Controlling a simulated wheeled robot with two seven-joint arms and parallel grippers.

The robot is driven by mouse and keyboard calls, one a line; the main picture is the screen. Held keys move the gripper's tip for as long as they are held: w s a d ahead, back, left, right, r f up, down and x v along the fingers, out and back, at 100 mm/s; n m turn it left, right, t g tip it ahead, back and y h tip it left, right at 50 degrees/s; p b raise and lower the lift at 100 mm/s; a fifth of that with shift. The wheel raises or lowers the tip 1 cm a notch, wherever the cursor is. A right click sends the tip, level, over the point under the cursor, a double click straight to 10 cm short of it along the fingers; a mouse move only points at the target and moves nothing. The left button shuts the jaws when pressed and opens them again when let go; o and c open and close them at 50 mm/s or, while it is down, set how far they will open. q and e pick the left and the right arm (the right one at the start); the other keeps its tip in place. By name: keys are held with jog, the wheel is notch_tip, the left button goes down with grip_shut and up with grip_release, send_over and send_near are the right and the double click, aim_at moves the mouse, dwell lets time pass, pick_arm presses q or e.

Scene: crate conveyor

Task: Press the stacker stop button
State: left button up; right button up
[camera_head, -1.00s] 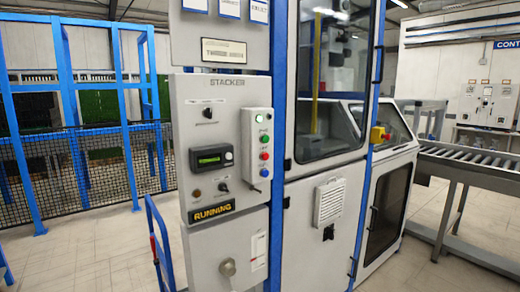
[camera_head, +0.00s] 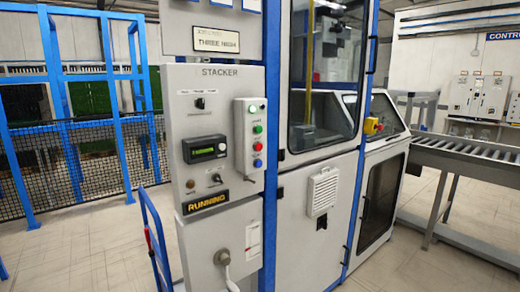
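The stacker control panel (camera_head: 222,105) is a grey box front with the word STACKER at its top. A pale push-button box (camera_head: 244,150) on its right side carries a column of buttons. A yellow RUNNING sign (camera_head: 206,202) sits low on the panel. Neither of my grippers is in view.
A small display (camera_head: 206,149) and knobs sit left of the buttons. A yellow box with a red button (camera_head: 373,126) is on the machine further right. A blue hand truck (camera_head: 155,240) stands at the panel's lower left. A roller conveyor (camera_head: 465,155) runs right. Floor is clear at left.

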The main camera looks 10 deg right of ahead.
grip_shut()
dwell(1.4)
